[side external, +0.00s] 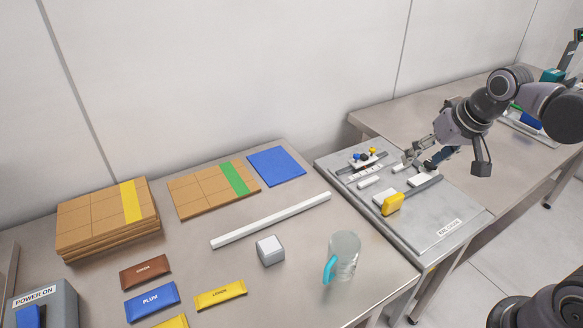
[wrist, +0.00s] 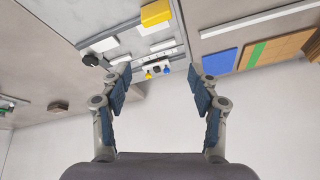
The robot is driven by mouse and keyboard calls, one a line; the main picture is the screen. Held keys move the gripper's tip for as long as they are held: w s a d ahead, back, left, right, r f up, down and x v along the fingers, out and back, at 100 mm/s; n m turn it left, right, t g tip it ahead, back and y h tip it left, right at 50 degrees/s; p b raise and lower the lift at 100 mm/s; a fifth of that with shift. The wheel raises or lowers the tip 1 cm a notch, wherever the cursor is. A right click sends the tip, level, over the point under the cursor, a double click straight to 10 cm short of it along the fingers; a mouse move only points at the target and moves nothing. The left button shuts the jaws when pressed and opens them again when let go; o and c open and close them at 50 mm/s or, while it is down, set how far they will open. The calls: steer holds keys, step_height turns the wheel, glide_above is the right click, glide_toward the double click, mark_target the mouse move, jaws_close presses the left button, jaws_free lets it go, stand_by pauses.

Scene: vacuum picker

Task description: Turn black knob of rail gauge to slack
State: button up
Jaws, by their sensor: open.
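The rail gauge is a grey metal board (side external: 425,236) with a label at its front edge. The wrist view shows the cluster's dark knob (wrist: 157,70); another black round knob (wrist: 88,59) is at the board's edge, left of the fingers. I cannot tell which is the task's knob. My gripper (side external: 416,162) is open and empty above the board, right of the cluster. In the wrist view its fingertips (wrist: 160,75) stand wide apart, framing the cluster.
Cardboard boxes (side external: 108,218) are farther left.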

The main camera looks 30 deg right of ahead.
steer(key=w+d+m+g, duration=0.3)
steer(key=w+d+m, duration=0.4)
steer(key=d, duration=0.3)
steer(key=m+g, duration=0.2)
steer(key=m, duration=0.5)
glide_toward(431, 163)
steer(key=shift+y, duration=0.4)
steer(key=f, duration=0.5)
steer(key=d+f, duration=0.1)
steer(key=f, duration=0.2)
steer(key=shift+w+f, duration=0.1)
steer(key=shift+w, duration=0.05)
steer(key=c, duration=1.2)
